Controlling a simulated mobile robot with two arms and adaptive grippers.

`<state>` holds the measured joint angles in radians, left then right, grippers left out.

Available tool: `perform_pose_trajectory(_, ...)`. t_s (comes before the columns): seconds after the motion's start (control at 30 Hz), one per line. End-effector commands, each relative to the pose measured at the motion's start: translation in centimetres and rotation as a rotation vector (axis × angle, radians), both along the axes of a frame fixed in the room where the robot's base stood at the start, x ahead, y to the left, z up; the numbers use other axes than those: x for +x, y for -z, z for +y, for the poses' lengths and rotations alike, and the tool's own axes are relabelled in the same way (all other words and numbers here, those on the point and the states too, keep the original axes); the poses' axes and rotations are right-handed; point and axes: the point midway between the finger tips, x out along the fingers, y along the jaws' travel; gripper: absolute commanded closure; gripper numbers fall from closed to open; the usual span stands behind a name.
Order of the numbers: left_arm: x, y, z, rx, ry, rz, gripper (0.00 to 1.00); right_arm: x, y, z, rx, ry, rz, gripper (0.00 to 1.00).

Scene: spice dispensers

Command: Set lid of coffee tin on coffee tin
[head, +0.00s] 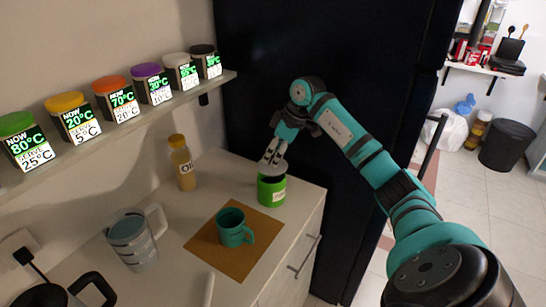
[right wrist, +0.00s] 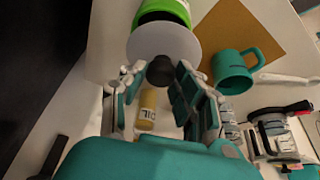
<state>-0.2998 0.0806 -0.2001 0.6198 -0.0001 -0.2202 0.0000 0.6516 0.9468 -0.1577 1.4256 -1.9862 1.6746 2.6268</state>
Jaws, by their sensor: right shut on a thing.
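The green coffee tin (head: 271,191) stands upright on the white counter near the corner of the brown mat. My right gripper (head: 273,156) is directly above it, pointing down. In the right wrist view the right gripper (right wrist: 160,76) is shut on the dark knob of the pale round lid (right wrist: 165,42). The lid is over the tin's mouth and partly hides the green tin (right wrist: 160,12) in that view. I cannot tell whether the lid touches the rim. My left gripper is not in view.
A teal mug (head: 231,227) stands on the brown mat (head: 224,262). A yellow-capped oil bottle (head: 182,165) and a clear jug (head: 132,241) stand to the left. A shelf (head: 150,112) carries several spice dispensers above. A dark tall panel (head: 300,45) rises behind.

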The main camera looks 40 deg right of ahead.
Motion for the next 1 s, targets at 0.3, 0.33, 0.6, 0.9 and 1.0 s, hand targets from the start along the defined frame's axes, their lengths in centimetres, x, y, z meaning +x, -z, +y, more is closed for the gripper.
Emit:
perform_pose_trajectory(0.3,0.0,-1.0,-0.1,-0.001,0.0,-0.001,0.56,0.7,1.9,-0.3,0.001,-0.002,0.005,1.0)
perform_pose_trajectory(0.33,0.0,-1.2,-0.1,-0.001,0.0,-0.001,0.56,0.7,2.3,-0.3,0.002,-0.002,0.004,1.0)
perform_pose_trajectory(0.6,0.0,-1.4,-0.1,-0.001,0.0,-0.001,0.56,0.8,3.7,-0.4,0.0,0.0,0.0,1.0)
perform_pose_trajectory(0.9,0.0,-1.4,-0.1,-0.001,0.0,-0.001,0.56,0.7,3.9,-0.4,0.0,-0.001,0.001,0.55)
perform_pose_trajectory(1.0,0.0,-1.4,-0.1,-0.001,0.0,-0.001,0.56,0.7,3.9,-0.4,-0.001,-0.001,0.001,0.47)
